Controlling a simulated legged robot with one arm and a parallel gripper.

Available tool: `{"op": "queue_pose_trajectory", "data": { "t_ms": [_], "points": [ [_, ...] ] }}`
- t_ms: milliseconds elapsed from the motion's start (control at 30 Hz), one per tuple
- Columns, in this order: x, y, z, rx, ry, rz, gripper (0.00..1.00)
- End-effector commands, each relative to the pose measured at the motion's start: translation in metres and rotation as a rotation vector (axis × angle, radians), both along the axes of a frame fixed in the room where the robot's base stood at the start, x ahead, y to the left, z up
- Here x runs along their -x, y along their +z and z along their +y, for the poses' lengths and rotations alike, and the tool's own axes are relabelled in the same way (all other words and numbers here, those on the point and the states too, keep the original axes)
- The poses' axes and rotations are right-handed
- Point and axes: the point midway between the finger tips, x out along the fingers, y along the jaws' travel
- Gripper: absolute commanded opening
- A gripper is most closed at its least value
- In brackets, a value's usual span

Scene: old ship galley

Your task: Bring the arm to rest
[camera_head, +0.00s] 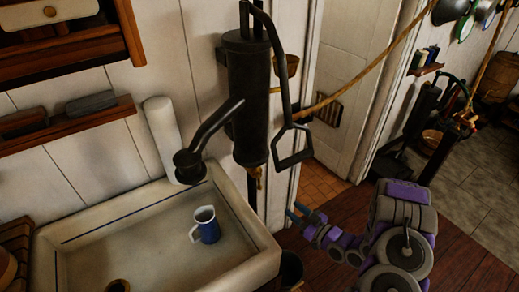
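My arm is folded at the lower right, in purple and grey. My gripper (297,211) points left, just right of the sink (262,252). Its two bluish fingers look apart, with nothing visible between them.
A black hand pump (248,100) with a long handle (285,80) stands behind the sink, its spout over the basin. A dark bucket (291,268) sits on the floor right of the sink. A rope (350,88) slants across the doorway. Wooden floor lies around my arm.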

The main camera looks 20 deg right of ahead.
Motion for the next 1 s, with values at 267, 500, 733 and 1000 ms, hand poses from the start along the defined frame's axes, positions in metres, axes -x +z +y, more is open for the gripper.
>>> {"op": "queue_pose_trajectory", "data": {
  "t_ms": [267,500,733,1000],
  "points": [
    [-0.01,-0.004,-0.005,0.077,0.005,0.07,0.39],
    [-0.035,-0.002,-0.036,0.342,-0.038,0.326,0.39],
    [-0.044,0.03,-0.068,0.54,-0.159,0.563,0.39],
    [-0.028,0.096,-0.08,0.649,-0.35,0.797,0.39]
  ]
}}
